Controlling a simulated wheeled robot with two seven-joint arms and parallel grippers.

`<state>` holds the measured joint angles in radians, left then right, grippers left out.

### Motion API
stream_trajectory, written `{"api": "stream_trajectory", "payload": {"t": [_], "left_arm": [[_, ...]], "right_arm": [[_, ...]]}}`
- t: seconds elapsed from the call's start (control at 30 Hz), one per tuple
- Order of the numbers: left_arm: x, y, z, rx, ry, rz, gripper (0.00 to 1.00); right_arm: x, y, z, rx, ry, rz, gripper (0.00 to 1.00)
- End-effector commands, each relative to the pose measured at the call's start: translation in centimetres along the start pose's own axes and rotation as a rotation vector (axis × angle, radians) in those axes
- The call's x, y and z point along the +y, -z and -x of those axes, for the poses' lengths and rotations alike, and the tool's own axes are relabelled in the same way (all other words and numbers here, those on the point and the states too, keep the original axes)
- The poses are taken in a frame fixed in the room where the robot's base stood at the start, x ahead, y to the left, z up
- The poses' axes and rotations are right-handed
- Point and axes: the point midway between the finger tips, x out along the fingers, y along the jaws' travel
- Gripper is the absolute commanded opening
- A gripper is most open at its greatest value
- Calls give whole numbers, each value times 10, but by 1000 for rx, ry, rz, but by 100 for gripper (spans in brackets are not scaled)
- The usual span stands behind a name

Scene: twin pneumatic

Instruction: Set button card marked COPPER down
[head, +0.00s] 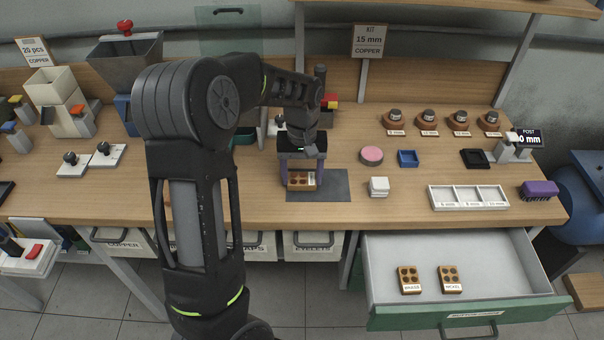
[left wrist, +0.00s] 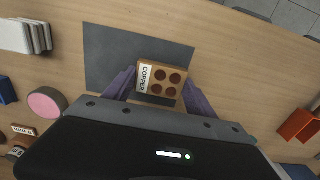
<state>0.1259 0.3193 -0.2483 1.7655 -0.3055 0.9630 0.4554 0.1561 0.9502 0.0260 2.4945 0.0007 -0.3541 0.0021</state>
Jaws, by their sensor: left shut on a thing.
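The button card marked COPPER (head: 301,181) is a small tan card with several round copper-brown buttons and a white label. It is between the purple fingers of my left gripper (head: 302,172), which is shut on it. The left wrist view also shows the card (left wrist: 161,81), its COPPER label readable, over the dark grey mat (left wrist: 112,58). In the head view the mat (head: 332,186) lies on the bench beneath the gripper. I cannot tell whether the card touches the mat. My right gripper is not in view.
An open green-fronted drawer (head: 400,322) holds two other button cards (head: 410,279), (head: 450,279). Right of the mat are white cards (head: 379,187), a pink round pad (head: 372,155) and a blue tray (head: 408,159). A white three-compartment tray (head: 433,199) stands farther right.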

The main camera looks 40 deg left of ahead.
Motion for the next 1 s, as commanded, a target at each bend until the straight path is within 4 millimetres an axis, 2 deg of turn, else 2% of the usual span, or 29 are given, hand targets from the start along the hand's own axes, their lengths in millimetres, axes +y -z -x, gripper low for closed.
{"api": "stream_trajectory", "payload": {"t": [0.13, 0.17, 0.4, 0.8, 1.0], "left_arm": [[0, 0, -4, 0, 0, 0, 25], [0, 0, -3, 0, 0, 0, 66], [0, 0, -3, 0, 0, 0, 86], [0, 1, 4, 2, -1, 0, 86], [0, 1, 32, 5, -2, 0, 86]], "right_arm": [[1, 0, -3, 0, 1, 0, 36], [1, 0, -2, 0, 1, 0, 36], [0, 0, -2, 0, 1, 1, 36], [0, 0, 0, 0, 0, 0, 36], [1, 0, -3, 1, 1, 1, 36]]}}
